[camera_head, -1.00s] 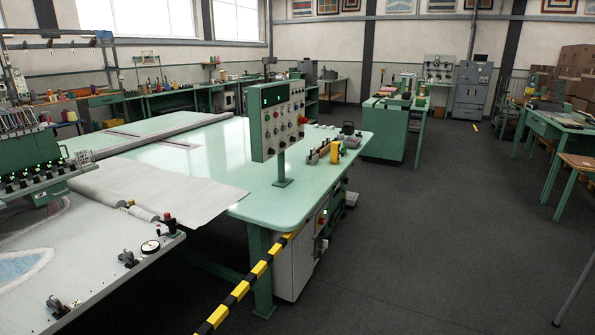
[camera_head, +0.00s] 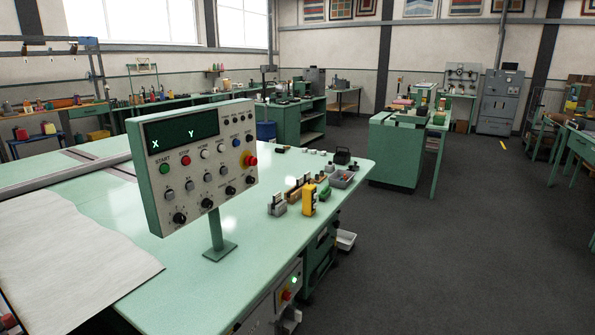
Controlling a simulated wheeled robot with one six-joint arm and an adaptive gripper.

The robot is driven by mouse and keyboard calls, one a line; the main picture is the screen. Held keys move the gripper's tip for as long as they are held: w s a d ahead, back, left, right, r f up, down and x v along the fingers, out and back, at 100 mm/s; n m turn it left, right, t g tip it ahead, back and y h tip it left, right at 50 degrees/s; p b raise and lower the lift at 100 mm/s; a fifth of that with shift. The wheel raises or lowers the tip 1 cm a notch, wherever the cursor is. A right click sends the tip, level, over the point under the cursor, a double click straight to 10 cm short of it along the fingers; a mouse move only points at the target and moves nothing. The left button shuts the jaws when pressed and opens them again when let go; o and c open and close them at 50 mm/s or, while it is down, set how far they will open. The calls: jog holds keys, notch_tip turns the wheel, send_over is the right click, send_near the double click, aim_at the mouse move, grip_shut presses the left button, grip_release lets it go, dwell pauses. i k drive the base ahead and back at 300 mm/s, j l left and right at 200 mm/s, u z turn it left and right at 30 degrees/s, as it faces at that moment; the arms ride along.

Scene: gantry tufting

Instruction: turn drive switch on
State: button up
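A control panel (camera_head: 196,165) stands on a post on the green table (camera_head: 262,222). Its dark display shows X and Y. A lower cabinet (camera_head: 272,308) under the table edge carries a lit green lamp (camera_head: 294,280) and a red button (camera_head: 286,295). My gripper is not in view.
White fabric (camera_head: 65,262) lies on the table at left. A yellow device (camera_head: 309,200), small blocks and a grey tray (camera_head: 342,178) lie on the table behind the panel. Open dark floor (camera_head: 440,250) runs along the right. A green cabinet (camera_head: 397,155) stands further back.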

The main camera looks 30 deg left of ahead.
aim_at(250, 180)
jog(key=i+u, duration=0.2)
jog(key=i, duration=0.4)
jog(key=i+l+u, duration=0.15)
jog(key=i, duration=0.45)
jog(key=i+l+u, duration=0.2)
jog(key=i, duration=0.4)
jog(key=i+u, duration=0.55)
jog(key=k, duration=0.05)
